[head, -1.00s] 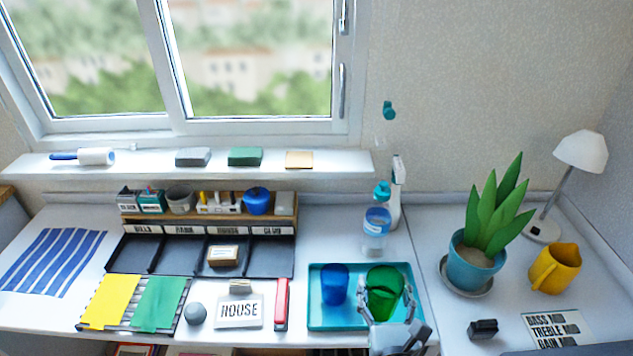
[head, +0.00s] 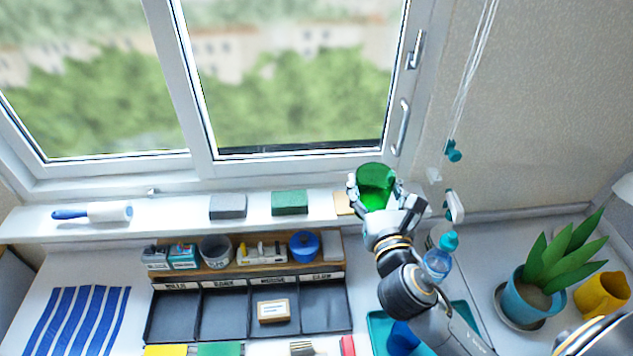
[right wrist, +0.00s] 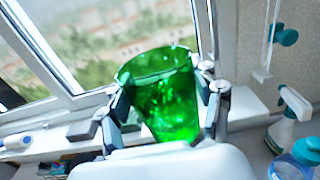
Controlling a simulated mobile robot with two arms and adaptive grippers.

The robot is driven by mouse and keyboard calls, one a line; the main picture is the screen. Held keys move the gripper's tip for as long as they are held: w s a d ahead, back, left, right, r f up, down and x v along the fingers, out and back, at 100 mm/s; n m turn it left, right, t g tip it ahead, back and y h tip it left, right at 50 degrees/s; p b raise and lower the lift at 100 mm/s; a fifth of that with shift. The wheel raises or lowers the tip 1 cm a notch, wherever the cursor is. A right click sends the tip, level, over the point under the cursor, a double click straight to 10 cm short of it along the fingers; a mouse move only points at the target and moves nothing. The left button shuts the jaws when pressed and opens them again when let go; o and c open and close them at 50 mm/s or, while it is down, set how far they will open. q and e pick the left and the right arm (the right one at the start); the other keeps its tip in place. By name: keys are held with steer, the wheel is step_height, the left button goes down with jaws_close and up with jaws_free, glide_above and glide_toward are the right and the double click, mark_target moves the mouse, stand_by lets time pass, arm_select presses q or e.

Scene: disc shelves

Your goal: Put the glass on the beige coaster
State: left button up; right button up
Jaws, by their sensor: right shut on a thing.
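My right gripper (head: 382,200) is shut on the green glass (head: 375,184). It holds the glass upright or slightly tilted in front of the window sill, at the sill's right part. In the right wrist view the green glass (right wrist: 163,98) sits between the fingers of the gripper (right wrist: 165,112). The beige coaster (head: 344,203) lies on the sill and is partly hidden behind the glass and gripper. I cannot tell whether the glass touches anything below it. My left gripper is not in view.
A green block (head: 290,202), a grey block (head: 228,206) and a lint roller (head: 95,213) lie along the sill (head: 170,212). A spray bottle (right wrist: 292,108) and a blue-capped bottle (head: 438,262) stand to the right. Below is a desk organizer (head: 225,312). A blue cup (head: 402,338) stands in the teal tray.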

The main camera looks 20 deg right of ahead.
steer(key=shift+w+r, duration=0.25)
steer(key=shift+w, duration=0.15)
steer(key=shift+w+d+f+b, duration=0.2)
steer(key=shift+w+d+f, duration=0.25)
steer(key=shift+w+f, duration=1.7)
steer(key=shift+w+d+f+b, duration=0.25)
steer(key=shift+w+d+f, duration=0.2)
steer(key=shift+w+f, duration=1.7)
steer(key=shift+w+d+f+b, duration=0.2)
steer(key=shift+w+d+f, duration=0.25)
steer(key=shift+w+f, duration=1.7)
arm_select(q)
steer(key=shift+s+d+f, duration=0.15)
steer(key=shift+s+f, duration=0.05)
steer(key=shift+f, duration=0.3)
arm_select(e)
steer(key=shift+r, duration=0.1)
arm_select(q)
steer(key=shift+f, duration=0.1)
arm_select(e)
steer(key=shift+f, duration=0.3)
steer(key=o, duration=1.5)
steer(key=shift+c, duration=0.2)
